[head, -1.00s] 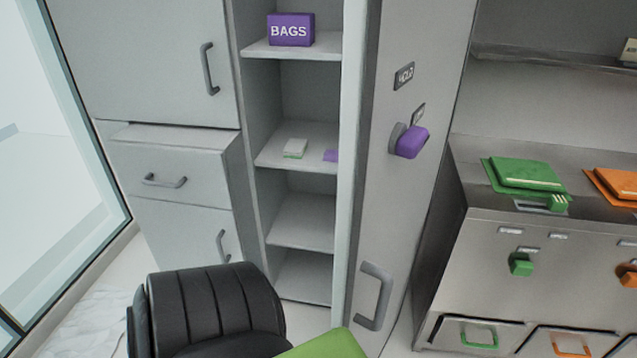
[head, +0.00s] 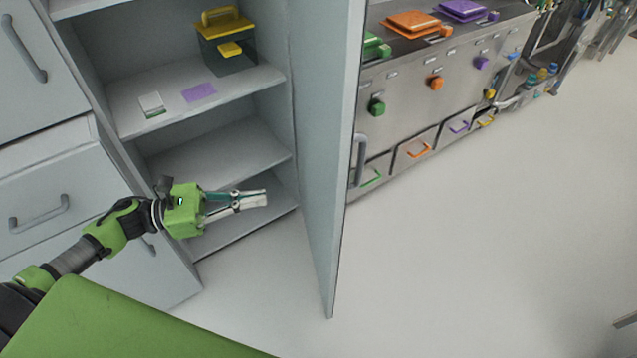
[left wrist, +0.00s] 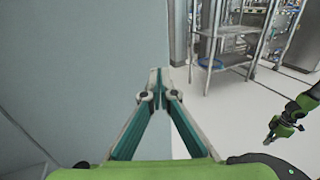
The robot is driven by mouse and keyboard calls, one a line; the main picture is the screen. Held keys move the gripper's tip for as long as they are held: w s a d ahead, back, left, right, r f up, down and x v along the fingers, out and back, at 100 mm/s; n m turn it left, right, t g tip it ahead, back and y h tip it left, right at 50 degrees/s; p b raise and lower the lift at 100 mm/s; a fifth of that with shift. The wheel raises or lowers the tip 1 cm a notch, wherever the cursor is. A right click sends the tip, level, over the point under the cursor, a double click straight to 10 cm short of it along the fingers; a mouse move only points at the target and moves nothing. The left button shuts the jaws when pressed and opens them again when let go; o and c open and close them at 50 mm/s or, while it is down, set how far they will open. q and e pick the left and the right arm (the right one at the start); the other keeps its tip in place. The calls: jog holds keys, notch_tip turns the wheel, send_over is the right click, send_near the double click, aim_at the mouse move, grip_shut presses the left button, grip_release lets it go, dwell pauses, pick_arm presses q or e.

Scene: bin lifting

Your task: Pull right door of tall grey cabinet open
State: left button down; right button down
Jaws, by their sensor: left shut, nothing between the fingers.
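The right door (head: 325,130) of the tall grey cabinet stands open, swung out from the shelves, its inner face towards me. Its grey handle (head: 359,158) shows past its edge on the outer side. My left gripper (head: 266,197) is shut and empty, in front of the lower shelves and left of the door; I cannot tell whether it touches the door. In the left wrist view its fingertips (left wrist: 155,75) meet beside a pale panel (left wrist: 80,70), which looks like the door. What looks like my right gripper (left wrist: 272,134) hangs at the right there, too small to read.
Open shelves (head: 215,165) hold a yellow-lidded box (head: 228,45), a purple card (head: 199,92) and a small white-green item (head: 151,104). Grey drawers (head: 50,190) stand left. A metal counter (head: 420,100) stands behind the door. Floor (head: 470,250) at right is clear.

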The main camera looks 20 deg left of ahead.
aim_at(334, 185)
pick_arm(q)
jog(key=p+x, duration=0.5)
jog(key=x, duration=0.8)
jog(key=shift+w+r, duration=0.15)
jog(key=shift+w, duration=0.05)
jog(key=shift+w+d, duration=0.1)
jog(key=shift+d, duration=0.2)
jog(key=shift+d, duration=0.1)
